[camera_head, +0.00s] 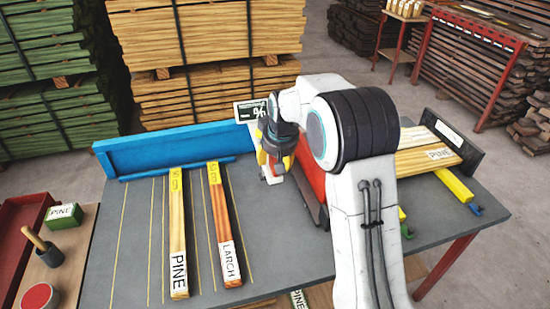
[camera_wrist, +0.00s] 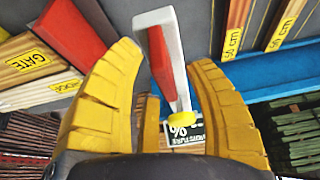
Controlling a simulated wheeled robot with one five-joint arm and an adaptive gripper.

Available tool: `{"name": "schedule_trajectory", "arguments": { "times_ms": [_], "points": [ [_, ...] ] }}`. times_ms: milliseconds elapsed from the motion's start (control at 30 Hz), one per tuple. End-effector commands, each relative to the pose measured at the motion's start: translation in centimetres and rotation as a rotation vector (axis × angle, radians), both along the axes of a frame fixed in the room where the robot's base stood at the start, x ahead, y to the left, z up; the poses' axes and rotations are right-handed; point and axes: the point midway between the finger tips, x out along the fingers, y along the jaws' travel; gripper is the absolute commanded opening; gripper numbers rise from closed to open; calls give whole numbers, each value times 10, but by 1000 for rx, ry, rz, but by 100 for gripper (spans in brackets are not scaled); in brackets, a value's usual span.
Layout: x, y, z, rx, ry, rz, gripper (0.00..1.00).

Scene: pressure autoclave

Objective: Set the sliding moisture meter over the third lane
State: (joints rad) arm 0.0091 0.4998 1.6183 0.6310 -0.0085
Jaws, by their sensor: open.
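The moisture meter has a dark display with a % sign (camera_head: 250,110) behind the blue fence's right end. In the wrist view its display (camera_wrist: 190,133) is partly hidden below a yellow knob (camera_wrist: 183,126) and a white and red upright part (camera_wrist: 172,75). My gripper (camera_head: 275,162) is open at the meter, with its yellow fingers (camera_wrist: 168,62) on either side of the white and red part. I cannot tell if they touch it. Yellow lines mark lanes on the grey table (camera_head: 135,240). A PINE board (camera_head: 178,230) and a LARCH board (camera_head: 223,225) lie left of my gripper.
The blue fence (camera_head: 170,150) runs along the table's back, with a blue rail (camera_head: 150,173) before it. A long red piece (camera_head: 311,178) stands right of my gripper. More boards (camera_head: 420,140) lie at the right.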

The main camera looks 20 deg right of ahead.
Motion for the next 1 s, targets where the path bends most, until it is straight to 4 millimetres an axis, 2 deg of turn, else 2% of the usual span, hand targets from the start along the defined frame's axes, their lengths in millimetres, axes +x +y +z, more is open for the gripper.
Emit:
{"name": "schedule_trajectory", "arguments": {
  "times_ms": [467,1000],
  "points": [
    [3,0,-7,0,0,0,49],
    [3,0,-6,0,0,0,1]
  ]
}}
